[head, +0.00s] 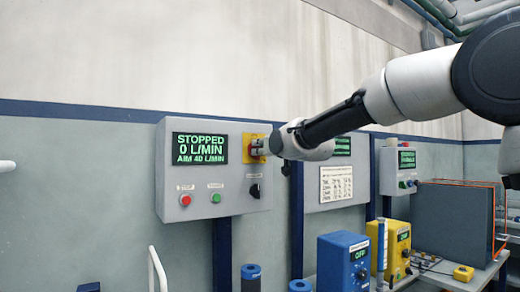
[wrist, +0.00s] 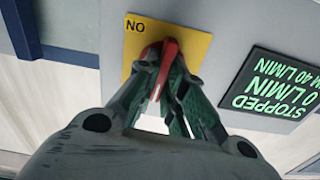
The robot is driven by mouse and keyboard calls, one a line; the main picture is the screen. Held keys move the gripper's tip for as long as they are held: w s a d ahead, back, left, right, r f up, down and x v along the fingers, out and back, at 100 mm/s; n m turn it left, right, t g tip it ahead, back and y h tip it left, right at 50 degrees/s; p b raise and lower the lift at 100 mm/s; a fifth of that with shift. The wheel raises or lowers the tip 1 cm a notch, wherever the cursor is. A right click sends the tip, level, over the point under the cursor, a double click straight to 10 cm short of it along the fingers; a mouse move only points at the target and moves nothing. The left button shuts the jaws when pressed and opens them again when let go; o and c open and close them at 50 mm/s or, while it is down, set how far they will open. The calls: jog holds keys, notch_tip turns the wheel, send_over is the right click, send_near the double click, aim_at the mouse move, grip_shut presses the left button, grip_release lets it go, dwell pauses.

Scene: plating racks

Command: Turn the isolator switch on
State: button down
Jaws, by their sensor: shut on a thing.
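The isolator switch is a red handle (wrist: 166,70) on a yellow plate (wrist: 195,42), which also shows at the right of the grey control box in the head view (head: 247,150). My gripper (head: 262,147) is at the plate, and its fingers in the wrist view (wrist: 164,62) are shut on the red handle from both sides. In the wrist view the handle runs slightly aslant. The upside-down word ON shows at the plate's corner; any other label is hidden. The box's display (head: 200,148) reads STOPPED, 0 L/MIN, AIM 40 L/MIN.
Below the display are a red button (head: 186,200), a green button (head: 215,198) and a black knob (head: 255,191). A second grey box (head: 345,170) is behind my arm. A blue unit (head: 343,262) and a yellow unit (head: 397,250) stand at the lower right.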

jog(key=shift+w+d+f+m, duration=0.1)
jog(key=shift+m, duration=2.75)
jog(key=shift+w+d+f+m, duration=0.1)
jog(key=shift+f+m, duration=0.05)
jog(key=shift+m, duration=2.75)
jog(key=shift+d+f+m, duration=0.1)
jog(key=shift+m, duration=2.75)
jog(key=c, duration=1.5)
grip_release()
jog(key=shift+s, duration=0.1)
